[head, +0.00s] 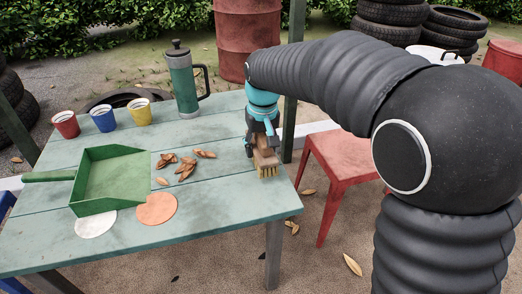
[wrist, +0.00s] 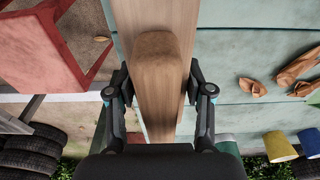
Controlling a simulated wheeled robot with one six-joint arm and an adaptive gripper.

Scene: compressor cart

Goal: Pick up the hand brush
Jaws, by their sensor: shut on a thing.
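The hand brush (head: 266,164) is at the right end of the green table, with its wooden block and pale bristles facing the front. In the wrist view its wooden handle (wrist: 158,85) runs between the two fingers. My gripper (head: 260,130) is shut on the brush, with one finger on each side of the wood; it also shows in the wrist view (wrist: 159,92). The bristles are hidden in the wrist view. I cannot tell whether they touch the tabletop.
The table (head: 220,205) holds a green dustpan (head: 118,178), several brown leaves (head: 187,167), two round coasters (head: 156,208), three cups (head: 102,117) and a green flask (head: 183,83). A red stool (head: 345,165) stands close to the table's right end.

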